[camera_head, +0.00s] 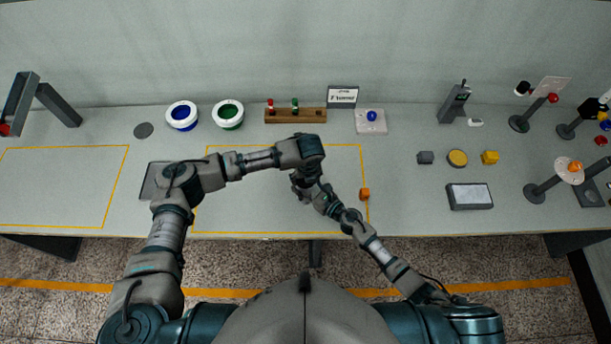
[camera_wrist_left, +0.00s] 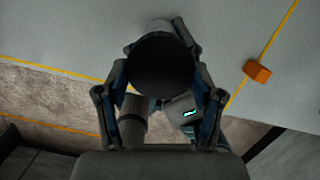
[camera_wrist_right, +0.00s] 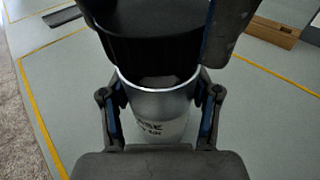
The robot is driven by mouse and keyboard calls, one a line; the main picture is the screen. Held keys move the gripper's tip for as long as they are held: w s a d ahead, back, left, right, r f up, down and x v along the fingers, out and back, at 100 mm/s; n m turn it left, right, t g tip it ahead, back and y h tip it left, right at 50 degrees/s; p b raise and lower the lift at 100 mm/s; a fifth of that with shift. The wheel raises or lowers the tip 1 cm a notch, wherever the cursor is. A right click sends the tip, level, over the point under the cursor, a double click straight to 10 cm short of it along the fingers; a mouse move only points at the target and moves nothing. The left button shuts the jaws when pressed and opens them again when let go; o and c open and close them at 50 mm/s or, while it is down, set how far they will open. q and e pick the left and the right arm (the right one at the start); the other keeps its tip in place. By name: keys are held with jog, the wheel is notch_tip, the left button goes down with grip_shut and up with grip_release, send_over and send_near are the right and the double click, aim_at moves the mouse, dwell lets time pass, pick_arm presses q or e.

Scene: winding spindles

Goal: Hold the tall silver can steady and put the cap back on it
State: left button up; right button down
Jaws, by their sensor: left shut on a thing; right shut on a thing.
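The tall silver can (camera_wrist_right: 158,115) stands on the table in the right wrist view, with dark lettering on its side. My right gripper (camera_wrist_right: 160,95) is shut around its upper part. The black round cap (camera_wrist_right: 150,45) is right over the can's mouth; a pale rim shows beneath its edge, and I cannot tell whether it is seated. In the head view, the left gripper (camera_head: 306,170) is above the right gripper (camera_head: 318,194), and both mostly hide can and cap.
An orange block (camera_head: 364,194) lies right of the grippers, near the yellow outline. A wooden rack (camera_head: 295,116), a sign (camera_head: 342,96) and two ringed bowls (camera_head: 228,114) stand at the back. A grey flat plate (camera_head: 153,180) lies partly under my left arm.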

pick_arm(q)
jog(key=shift+f, duration=0.55)
jog(key=m, duration=0.2)
jog(key=shift+a+m, duration=0.2)
jog(key=shift+m, duration=0.2)
jog(key=m, duration=0.2)
jog(key=m+h, duration=0.1)
jog(key=m, duration=0.1)
jog(key=shift+a+m, duration=0.2)
jog(key=shift+m, duration=0.2)
jog(key=m, duration=0.5)
jog(key=shift+w+a+g+h, duration=0.1)
jog(key=shift+w+g+h, duration=0.1)
jog(key=shift+g+h, duration=0.15)
jog(key=o, duration=0.8)
